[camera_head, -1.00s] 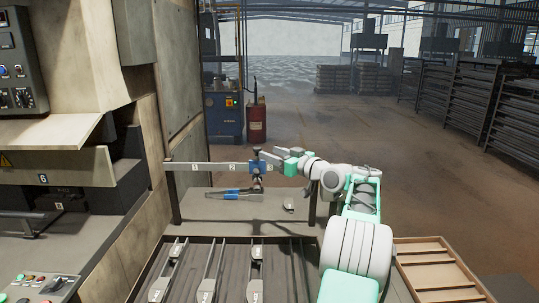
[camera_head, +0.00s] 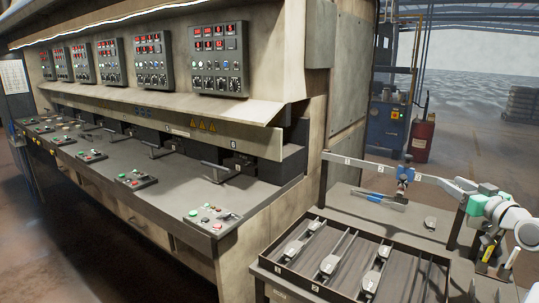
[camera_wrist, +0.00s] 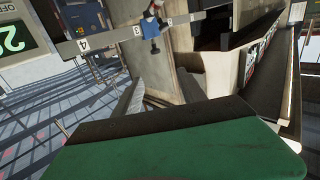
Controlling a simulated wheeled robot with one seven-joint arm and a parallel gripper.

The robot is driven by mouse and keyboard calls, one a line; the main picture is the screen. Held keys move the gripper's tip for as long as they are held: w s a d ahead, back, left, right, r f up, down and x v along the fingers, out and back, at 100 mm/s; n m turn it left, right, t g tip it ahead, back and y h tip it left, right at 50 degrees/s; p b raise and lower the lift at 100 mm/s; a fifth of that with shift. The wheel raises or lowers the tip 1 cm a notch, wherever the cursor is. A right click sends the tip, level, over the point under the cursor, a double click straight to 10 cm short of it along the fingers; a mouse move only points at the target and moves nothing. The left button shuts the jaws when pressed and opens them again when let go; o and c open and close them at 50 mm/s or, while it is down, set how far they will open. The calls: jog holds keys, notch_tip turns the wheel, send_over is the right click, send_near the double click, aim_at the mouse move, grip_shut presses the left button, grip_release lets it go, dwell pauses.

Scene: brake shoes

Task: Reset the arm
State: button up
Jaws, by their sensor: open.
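My arm reaches in from the right edge in the head view, white with mint-green parts. My gripper (camera_head: 464,186) is at its end, close to the right part of the numbered rail (camera_head: 345,160). It appears empty and open, though its fingertips are small and hard to make out. In the wrist view a large green surface with a dark edge fills the bottom, and the numbered rail (camera_wrist: 105,40) crosses the top. A blue and dark tool (camera_head: 405,174) hangs at the rail, left of my gripper and apart from it.
A dark tray (camera_head: 345,244) with several brake shoes stands below the rail. A blue-handled tool (camera_head: 372,197) and a single metal part (camera_head: 430,224) lie on the table behind it. A long machine (camera_head: 250,160) with control panels fills the left. A red drum (camera_head: 422,140) stands behind.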

jog(key=w+a+f+g+p, duration=0.1)
jog(key=w+a+g, duration=0.1)
jog(key=a, duration=0.6)
jog(key=w+a+f+g+p, duration=0.1)
jog(key=w+a+g, duration=0.1)
jog(key=a, duration=0.6)
jog(key=s+a+f+g+p, duration=0.1)
jog(key=s+a+f+g, duration=0.1)
jog(key=a, duration=0.5)
jog(key=s+a+f+g, duration=0.2)
jog(key=s+a, duration=0.1)
jog(key=a, duration=0.3)
jog(key=s+a+f+g, duration=0.2)
jog(key=s+a+f, duration=0.2)
jog(key=s, duration=0.5)
jog(key=s+a+f+g+h+p, duration=0.1)
jog(key=s+a+f, duration=0.3)
jog(key=s, duration=0.5)
jog(key=s+a+f+m+g+p, duration=0.1)
jog(key=s+a+f+g, duration=0.2)
jog(key=s, duration=0.6)
jog(key=shift+s+a+f+g+h, duration=0.15)
jog(key=shift+a+f+g+h, duration=0.35)
jog(key=shift+a, duration=0.4)
